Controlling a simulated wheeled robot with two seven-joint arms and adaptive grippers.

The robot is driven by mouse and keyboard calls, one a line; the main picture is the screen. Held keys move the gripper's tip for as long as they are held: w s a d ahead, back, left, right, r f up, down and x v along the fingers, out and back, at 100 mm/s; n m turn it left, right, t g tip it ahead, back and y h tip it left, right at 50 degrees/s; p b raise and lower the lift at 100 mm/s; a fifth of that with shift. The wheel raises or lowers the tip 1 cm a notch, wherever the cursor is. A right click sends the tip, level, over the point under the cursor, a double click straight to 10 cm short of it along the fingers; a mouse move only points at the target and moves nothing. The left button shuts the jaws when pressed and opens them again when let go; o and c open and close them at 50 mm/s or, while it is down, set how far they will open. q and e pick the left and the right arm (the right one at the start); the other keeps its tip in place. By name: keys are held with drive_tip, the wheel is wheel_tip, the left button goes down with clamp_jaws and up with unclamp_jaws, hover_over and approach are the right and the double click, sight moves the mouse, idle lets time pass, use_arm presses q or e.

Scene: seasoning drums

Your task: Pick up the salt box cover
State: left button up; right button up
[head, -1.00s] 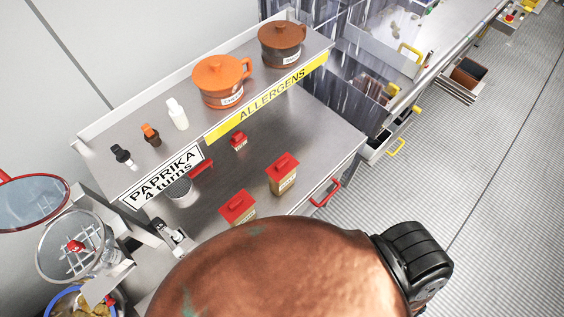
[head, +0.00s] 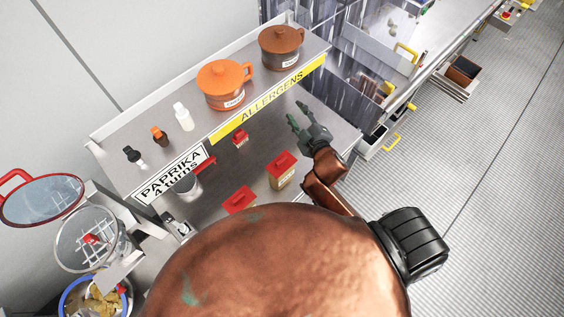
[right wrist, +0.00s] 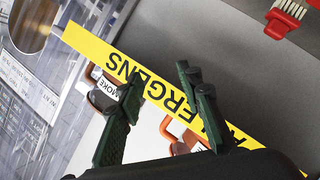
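Two red-lidded boxes stand on the lower steel surface in the head view, one on the right with a red cover (head: 283,160) and one on the left with a red cover (head: 239,200). Both covers sit on their boxes. I cannot read which is salt. The left box is partly hidden behind my copper-coloured body. My right gripper (head: 297,112) is open and empty, above and beyond the right box, near the shelf's right end. In the right wrist view its green fingers (right wrist: 162,78) are spread with nothing between them. My left gripper is not in view.
A smaller red-topped item (head: 241,138) stands under the shelf edge. The shelf holds an orange pot (head: 224,88), a brown pot (head: 281,50) and small bottles (head: 183,118). The yellow allergens strip (head: 268,99) lies near my right gripper. A sieve lid (head: 92,240) stands open at left.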

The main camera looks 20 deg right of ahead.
drive_tip(key=w+a+r+n+t+y, duration=0.1)
drive_tip(key=a+r+n+t+y, duration=0.3)
drive_tip(key=a+r+n+y, duration=1.05)
drive_tip(key=s+a+r+n+g+y, duration=0.35)
drive_tip(key=s+a+n+g, duration=0.3)
drive_tip(key=a+n, duration=0.35)
drive_tip(key=s+a+r+n+g+y, duration=0.3)
drive_tip(key=s+a+r+n+g, duration=0.2)
drive_tip(key=a+n+g, duration=0.35)
drive_tip(key=s+a+f+n+g+h, duration=0.3)
drive_tip(key=s+f+n+g+h, duration=0.15)
drive_tip(key=f+n, duration=0.45)
drive_tip(key=n+h, duration=0.7)
drive_tip(key=h, duration=0.9)
hover_over(281, 160)
drive_tip(key=shift+y, duration=0.25)
drive_tip(key=f, duration=1.7)
drive_tip(key=shift+s+a+p, duration=0.1)
drive_tip(key=shift+a+p, duration=0.1)
drive_tip(key=shift+p, duration=0.1)
drive_tip(key=shift+f+p, duration=0.3)
drive_tip(key=shift+f, duration=0.6)
drive_tip(key=f, duration=0.1)
drive_tip(key=f+p, duration=0.1)
drive_tip(key=f, duration=0.1)
drive_tip(key=f+p, duration=0.1)
drive_tip(key=f, duration=0.1)
drive_tip(key=shift+d, duration=0.25)
drive_tip(key=shift+f, duration=0.35)
